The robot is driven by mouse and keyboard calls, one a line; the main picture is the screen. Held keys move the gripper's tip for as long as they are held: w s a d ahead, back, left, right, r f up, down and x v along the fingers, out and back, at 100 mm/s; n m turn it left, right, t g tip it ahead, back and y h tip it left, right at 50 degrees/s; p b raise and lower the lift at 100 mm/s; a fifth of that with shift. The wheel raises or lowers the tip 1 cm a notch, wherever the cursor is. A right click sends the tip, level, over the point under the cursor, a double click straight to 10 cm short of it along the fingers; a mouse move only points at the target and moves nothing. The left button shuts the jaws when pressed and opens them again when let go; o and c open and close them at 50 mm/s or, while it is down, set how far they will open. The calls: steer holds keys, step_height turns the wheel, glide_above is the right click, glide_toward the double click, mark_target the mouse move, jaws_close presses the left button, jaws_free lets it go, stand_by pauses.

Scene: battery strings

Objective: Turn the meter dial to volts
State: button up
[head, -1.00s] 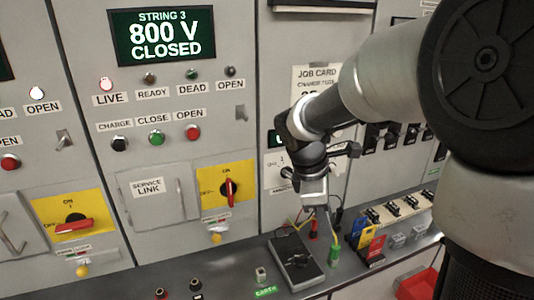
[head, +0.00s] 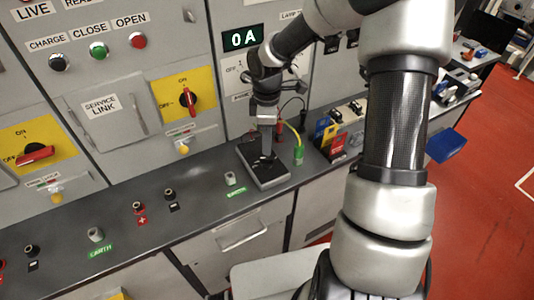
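The meter (head: 272,178) is a dark flat box lying on the grey counter in the head view. Its dial is mostly hidden under my gripper, so its setting cannot be read. My gripper (head: 266,152) points straight down over the middle of the meter, with its tips at or just above the dial. Whether the fingers touch or grasp the dial cannot be made out at this size.
Red and black sockets (head: 139,208) sit on the counter to the left. A green plug with a yellow-green lead (head: 298,155) stands right of the meter, near coloured cards (head: 328,132). The cabinet wall with a red rotary switch (head: 189,98) rises behind.

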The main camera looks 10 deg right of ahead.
mark_target(267, 158)
step_height(267, 158, down, 6)
steer(key=shift+f, duration=0.1)
steer(key=shift+c, duration=0.3)
jaws_close()
